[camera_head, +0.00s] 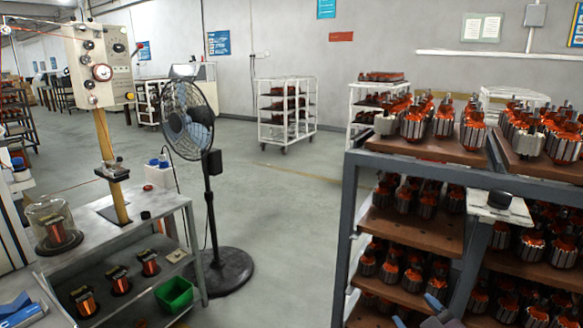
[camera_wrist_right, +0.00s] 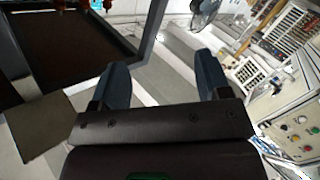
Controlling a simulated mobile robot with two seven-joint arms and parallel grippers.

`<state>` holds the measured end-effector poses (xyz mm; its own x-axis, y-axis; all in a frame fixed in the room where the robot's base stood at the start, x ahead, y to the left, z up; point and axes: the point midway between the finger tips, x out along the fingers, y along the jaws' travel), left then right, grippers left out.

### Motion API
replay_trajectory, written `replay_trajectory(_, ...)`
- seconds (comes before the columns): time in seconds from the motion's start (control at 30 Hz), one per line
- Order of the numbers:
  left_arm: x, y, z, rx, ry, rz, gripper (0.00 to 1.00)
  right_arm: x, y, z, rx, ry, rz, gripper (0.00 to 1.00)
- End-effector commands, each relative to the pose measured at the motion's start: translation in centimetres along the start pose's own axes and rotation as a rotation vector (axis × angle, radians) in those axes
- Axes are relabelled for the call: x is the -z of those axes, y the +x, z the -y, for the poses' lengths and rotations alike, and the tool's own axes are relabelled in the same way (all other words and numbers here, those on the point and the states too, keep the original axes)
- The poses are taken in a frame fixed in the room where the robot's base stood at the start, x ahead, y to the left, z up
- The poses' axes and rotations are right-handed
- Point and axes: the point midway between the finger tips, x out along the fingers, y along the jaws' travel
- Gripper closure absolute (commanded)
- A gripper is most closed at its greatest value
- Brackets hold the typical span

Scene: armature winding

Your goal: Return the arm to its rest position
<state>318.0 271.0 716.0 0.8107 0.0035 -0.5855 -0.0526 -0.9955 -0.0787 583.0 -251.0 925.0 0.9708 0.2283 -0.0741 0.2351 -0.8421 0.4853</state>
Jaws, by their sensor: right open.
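My right gripper (camera_head: 416,311) shows at the bottom edge of the head view, in front of the lower shelves of the armature rack (camera_head: 353,205). Only its fingertips are visible there. In the right wrist view my right gripper (camera_wrist_right: 164,76) has its two dark blue fingers spread wide, with nothing between them. Grey floor and a white strip show beyond the fingers. The rest of the right arm is mostly out of the head view. I cannot make out my left gripper in either view.
The rack holds several orange-wound armatures (camera_head: 413,120). A standing fan (camera_head: 187,118) is left of centre beside a grey workbench (camera_head: 160,205) with coils and a green bin (camera_head: 174,294). A white trolley (camera_head: 287,112) stands behind. Open floor (camera_head: 290,220) lies between fan and rack.

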Motion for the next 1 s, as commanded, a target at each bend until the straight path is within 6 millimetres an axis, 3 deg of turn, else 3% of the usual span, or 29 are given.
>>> replay_trajectory(0.03, 0.2, -0.1, 0.0, 0.0, 0.001, -0.002, 0.57, -1.9, -1.6, 1.3, 0.004, 0.059, 0.054, 0.3)
replay_trajectory(0.2, 0.5, -0.2, 0.1, 0.0, 0.003, -0.007, 0.57, -7.0, -7.0, 5.2, 0.002, 0.22, 0.201, 0.3)
replay_trajectory(0.4, 0.8, -0.3, 0.2, 0.001, 0.007, -0.012, 0.57, -11.9, -14.2, 9.2, -0.028, 0.364, 0.361, 0.3)
replay_trajectory(0.6, 1.1, -0.4, 0.3, 0.001, 0.009, -0.015, 0.57, -15.4, -20.8, 12.6, -0.053, 0.455, 0.507, 0.3)
replay_trajectory(0.8, 1.2, -0.4, 0.3, 0.001, 0.009, -0.016, 0.57, -16.8, -24.1, 13.8, -0.055, 0.475, 0.575, 0.3)
replay_trajectory(1.0, 1.2, -0.5, 0.3, 0.001, 0.009, -0.016, 0.57, -17.0, -24.5, 13.9, -0.054, 0.475, 0.582, 0.3)
